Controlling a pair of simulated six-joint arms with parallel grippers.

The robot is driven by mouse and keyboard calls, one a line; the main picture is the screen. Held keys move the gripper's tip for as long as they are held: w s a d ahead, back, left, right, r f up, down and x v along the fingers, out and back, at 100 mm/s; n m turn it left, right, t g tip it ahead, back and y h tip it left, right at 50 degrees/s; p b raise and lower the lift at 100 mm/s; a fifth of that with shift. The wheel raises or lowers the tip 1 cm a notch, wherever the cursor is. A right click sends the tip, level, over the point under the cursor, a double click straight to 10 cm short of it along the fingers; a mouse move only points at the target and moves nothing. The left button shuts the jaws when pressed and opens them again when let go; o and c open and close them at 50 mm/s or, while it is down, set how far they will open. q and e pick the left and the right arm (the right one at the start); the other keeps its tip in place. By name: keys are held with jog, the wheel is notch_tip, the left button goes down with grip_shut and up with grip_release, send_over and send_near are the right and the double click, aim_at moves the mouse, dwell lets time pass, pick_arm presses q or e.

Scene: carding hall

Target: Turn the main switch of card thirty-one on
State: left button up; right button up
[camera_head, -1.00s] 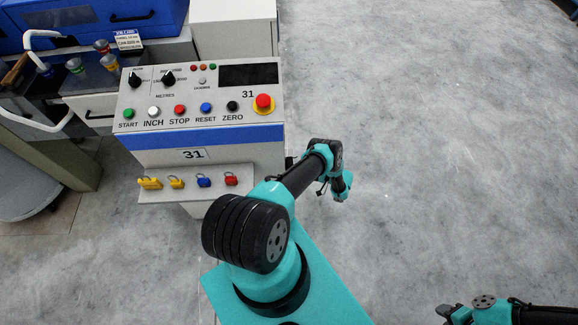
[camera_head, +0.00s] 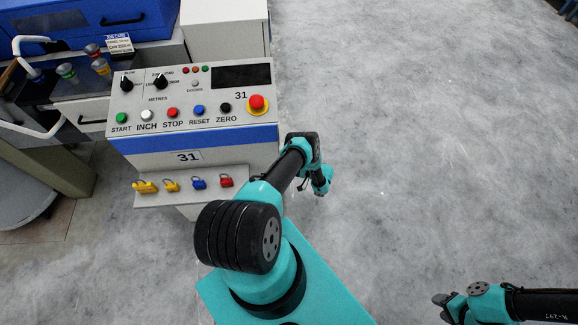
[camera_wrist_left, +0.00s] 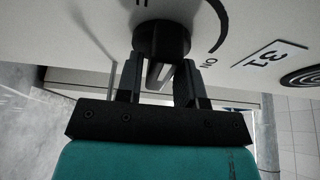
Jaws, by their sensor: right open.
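In the left wrist view a black rotary knob (camera_wrist_left: 161,38) with a raised grip bar sits on a pale panel, beside the word ON and a curved black mark. A plate reading 31 (camera_wrist_left: 268,56) is near it. My left gripper (camera_wrist_left: 159,72) is at the knob, its fingers on either side of the grip bar, with what look like narrow gaps. Contact cannot be told. In the head view my left wrist hangs right of the card 31 console (camera_head: 210,150); its fingers and this knob are hidden there. My right gripper (camera_head: 441,307) is open and empty, low at the right.
The console top has two black selector knobs, several coloured buttons and a red emergency stop (camera_head: 257,102). Coloured padlocks (camera_head: 198,182) hang on a shelf below. A cart with bobbins (camera_head: 67,72) stands at the left. The grey floor (camera_head: 430,140) to the right is clear.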

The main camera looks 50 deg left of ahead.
pick_arm(q)
grip_shut()
jog(key=shift+m, duration=0.5)
jog(key=m+h, duration=0.2)
jog(key=m, duration=0.2)
jog(key=m+h, duration=0.3)
jog(key=m, duration=0.1)
jog(key=m+h, duration=0.2)
jog(key=m, duration=0.2)
jog(key=shift+w+a+r+g+h, duration=0.2)
jog(key=shift+a+r+g+h, duration=0.1)
jog(key=shift+r+g, duration=0.1)
jog(key=shift+f+m, duration=0.1)
jog(key=shift+m, duration=0.2)
dwell(0.4)
jog(key=shift+o, duration=1.5)
grip_release()
